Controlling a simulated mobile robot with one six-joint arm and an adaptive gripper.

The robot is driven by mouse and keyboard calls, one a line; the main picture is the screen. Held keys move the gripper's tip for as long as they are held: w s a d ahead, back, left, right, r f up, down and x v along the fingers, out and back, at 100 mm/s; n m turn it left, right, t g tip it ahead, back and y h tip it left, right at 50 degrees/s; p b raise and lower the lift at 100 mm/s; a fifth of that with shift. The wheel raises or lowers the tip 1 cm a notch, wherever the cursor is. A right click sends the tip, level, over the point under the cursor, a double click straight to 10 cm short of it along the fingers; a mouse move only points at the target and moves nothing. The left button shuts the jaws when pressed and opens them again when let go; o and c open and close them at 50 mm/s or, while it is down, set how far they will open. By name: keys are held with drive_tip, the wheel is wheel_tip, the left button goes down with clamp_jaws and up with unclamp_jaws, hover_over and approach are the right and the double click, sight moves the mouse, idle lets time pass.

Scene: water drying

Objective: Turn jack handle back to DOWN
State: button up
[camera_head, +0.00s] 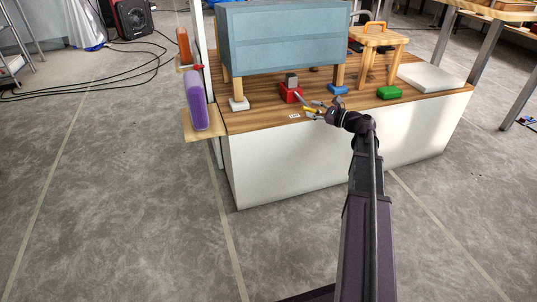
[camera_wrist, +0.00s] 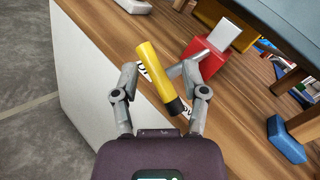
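The red jack (camera_head: 290,92) stands on the wooden tabletop under the blue cabinet, and its red body (camera_wrist: 205,60) with a pale block on top shows in the wrist view. Its yellow handle grip (camera_wrist: 158,72) with a dark collar lies between my two grey fingers in the wrist view; the handle (camera_head: 309,110) also shows in the head view. My gripper (camera_wrist: 160,72) is open around the grip, with a visible gap at the left finger. Whether the right finger touches is unclear. A white label (camera_head: 294,116) lies on the tabletop; the handle and fingers partly hide its lettering in the wrist view.
The blue cabinet (camera_head: 285,37) overhangs the jack on wooden legs, with white (camera_head: 239,104) and blue (camera_head: 338,90) blocks at their feet. A green block (camera_head: 389,92) and small stool (camera_head: 377,40) are right. The purple object (camera_head: 196,101) is left. Floor in front is clear.

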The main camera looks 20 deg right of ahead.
drive_tip(key=v, duration=1.2)
drive_tip(key=s+a+n+g+h+p, duration=0.3)
drive_tip(key=a+n+g+p, duration=0.75)
drive_tip(key=a, duration=1.15)
drive_tip(key=s+a+r+n+g+h+p, duration=0.3)
drive_tip(key=s+a+n+h+p, duration=0.3)
drive_tip(key=p, duration=0.5)
drive_tip(key=s+a+n, duration=0.2)
drive_tip(key=n, duration=0.1)
drive_tip(key=shift+s+a+h, duration=0.35)
drive_tip(key=shift+s+h, duration=0.05)
drive_tip(key=shift+s+r, duration=0.1)
drive_tip(key=shift+s+a+n+h, duration=0.25)
drive_tip(key=shift+s+n+h, duration=0.3)
drive_tip(key=shift+n, duration=0.1)
drive_tip(key=shift+s+a+n+h, duration=0.25)
drive_tip(key=shift+s+n+h, duration=0.25)
drive_tip(key=shift+n, duration=0.1)
drive_tip(key=shift+d, duration=0.1)
